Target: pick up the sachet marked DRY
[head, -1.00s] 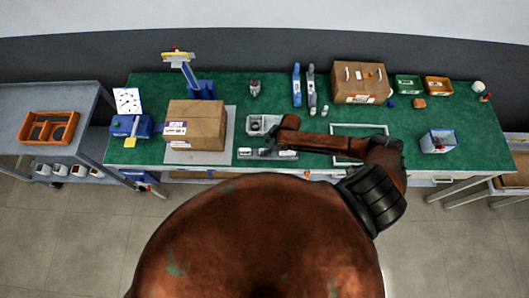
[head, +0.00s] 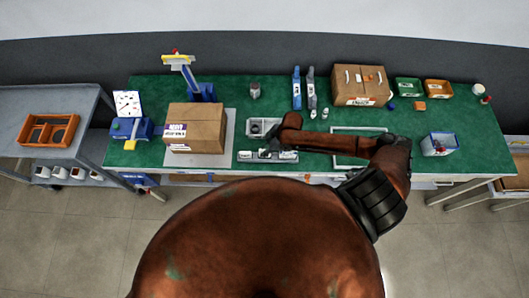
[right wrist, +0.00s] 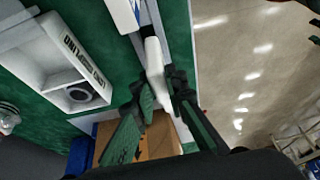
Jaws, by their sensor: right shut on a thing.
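My right gripper (head: 268,152) reaches over a narrow grey tray (head: 246,156) at the front edge of the green bench. In the right wrist view the right gripper (right wrist: 160,98) is shut on a white sachet (right wrist: 154,58), its fingers on either side of the near end. I cannot read a marking on this sachet, and its near end is hidden by the fingers. Another white piece with blue (right wrist: 126,12) lies at the top of the wrist view, beside it in the tray. My left gripper is not in view.
A grey fixture with a round opening (head: 256,128) stands just behind the tray. A cardboard box (head: 195,128) is to the left, another (head: 360,85) at the back. An empty white frame (head: 345,159) lies to the right.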

